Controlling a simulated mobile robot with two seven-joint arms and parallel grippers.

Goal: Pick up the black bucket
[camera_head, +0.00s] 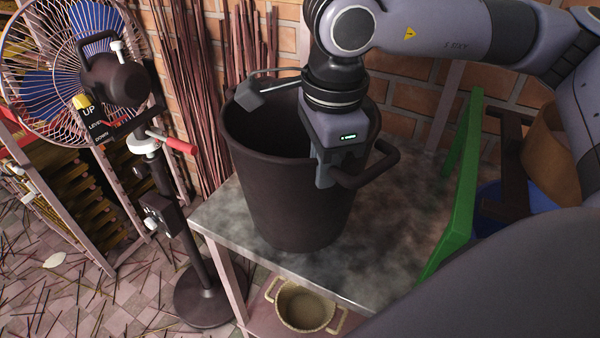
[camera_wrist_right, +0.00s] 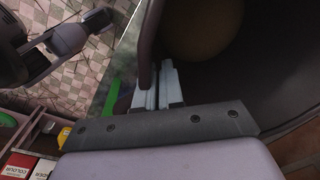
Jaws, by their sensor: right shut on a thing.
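The black bucket (camera_head: 290,200) stands upright on the metal-topped table (camera_head: 400,220) in the head view. Its right side handle (camera_head: 376,172) sticks out to the right. My right gripper (camera_head: 326,172) comes down from above and is shut on the bucket's wall at the rim, beside that handle. In the right wrist view the rim (camera_wrist_right: 151,30) runs between the two fingers (camera_wrist_right: 157,88). The bucket's dark inside (camera_wrist_right: 275,70) shows there, with a rounded brown patch (camera_wrist_right: 202,25) in it. My left gripper is not in the head view.
A green frame (camera_head: 458,205) stands along the table's right side, with a blue container (camera_head: 490,195) beyond it. A black stand (camera_head: 190,240) with a red-handled part and a fan (camera_head: 75,60) are on the left. A basket (camera_head: 303,307) sits below the tabletop. A brick wall is behind.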

